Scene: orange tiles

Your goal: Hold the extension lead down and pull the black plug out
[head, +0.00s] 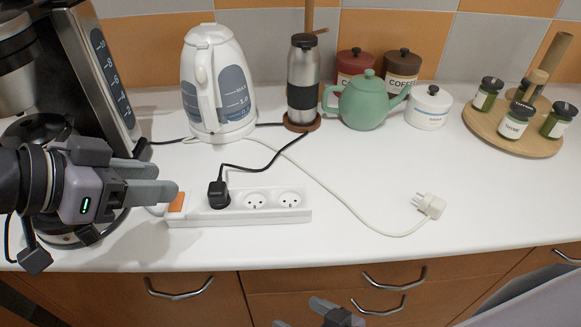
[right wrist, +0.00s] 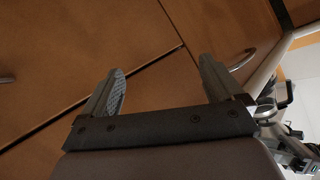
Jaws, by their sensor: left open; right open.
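The white extension lead (head: 240,213) lies on the white counter with an orange switch (head: 176,202) at its left end. The black plug (head: 218,194) sits in the socket nearest the switch; its black cord runs back towards the grinder-like steel flask. Two sockets to its right are empty. My left gripper (head: 168,191) is open, with its fingertips at the switch end of the lead; I cannot tell whether they touch it. My right gripper (head: 320,315) is low in front of the drawers, below the counter edge. In the right wrist view it (right wrist: 160,90) is open and empty.
A loose white plug (head: 430,205) lies on the counter to the right. A white kettle (head: 212,85), steel flask (head: 303,80) and green teapot (head: 367,102) stand behind. A coffee machine (head: 95,70) stands at left. The counter right of the lead is mostly clear.

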